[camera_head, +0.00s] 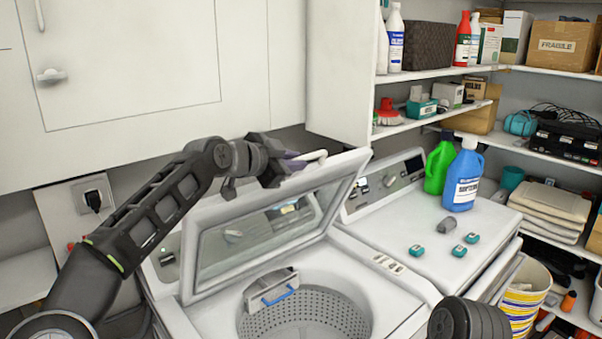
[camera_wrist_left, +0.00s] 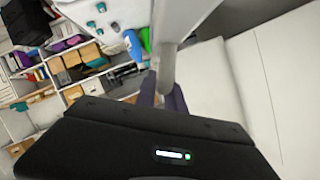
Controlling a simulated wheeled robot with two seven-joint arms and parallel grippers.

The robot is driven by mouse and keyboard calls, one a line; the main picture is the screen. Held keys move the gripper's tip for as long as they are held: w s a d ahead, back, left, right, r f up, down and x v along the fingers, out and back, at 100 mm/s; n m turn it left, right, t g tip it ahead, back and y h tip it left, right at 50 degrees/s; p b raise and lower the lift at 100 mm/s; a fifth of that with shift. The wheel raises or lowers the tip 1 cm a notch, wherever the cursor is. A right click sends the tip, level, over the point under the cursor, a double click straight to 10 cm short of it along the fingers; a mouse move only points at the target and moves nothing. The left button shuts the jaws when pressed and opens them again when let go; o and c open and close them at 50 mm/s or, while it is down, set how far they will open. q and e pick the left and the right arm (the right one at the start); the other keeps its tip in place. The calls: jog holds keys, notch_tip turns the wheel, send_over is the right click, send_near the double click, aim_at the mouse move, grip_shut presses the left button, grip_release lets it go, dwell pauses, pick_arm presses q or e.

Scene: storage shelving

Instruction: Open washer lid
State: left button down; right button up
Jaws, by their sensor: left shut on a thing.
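The washer lid (camera_head: 345,170), a white frame with a glass pane, stands raised and tilted back above the washer (camera_head: 388,285). The perforated drum (camera_head: 310,315) shows below it. My left gripper (camera_head: 297,163) is at the lid's upper edge, shut on a pale, handle-like part of it. In the left wrist view, the dark purplish fingers (camera_wrist_left: 164,94) close around the end of a pale bar of the lid (camera_wrist_left: 168,68). The exact contact is partly hidden. My right gripper is not in view; only a dark part of my right arm shows at the bottom.
A second white machine (camera_head: 405,212) stands to the right, with a green bottle (camera_head: 438,165), a blue bottle (camera_head: 464,180) and several small teal items on top. Loaded shelves (camera_head: 445,73) fill the right. White cabinets (camera_head: 130,60) hang behind the lid and arm.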

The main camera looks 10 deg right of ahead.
pick_arm(q)
jog(key=shift+w+a+r, duration=0.15)
jog(key=shift+w+a, duration=0.2)
jog(key=shift+w, duration=0.15)
jog(key=shift+w+a+r, duration=0.15)
jog(key=shift+w+a, duration=0.2)
jog(key=shift+w, duration=0.15)
jog(key=c, duration=1.5)
grip_release()
jog(key=shift+o, duration=0.3)
jog(key=shift+d+r, duration=0.1)
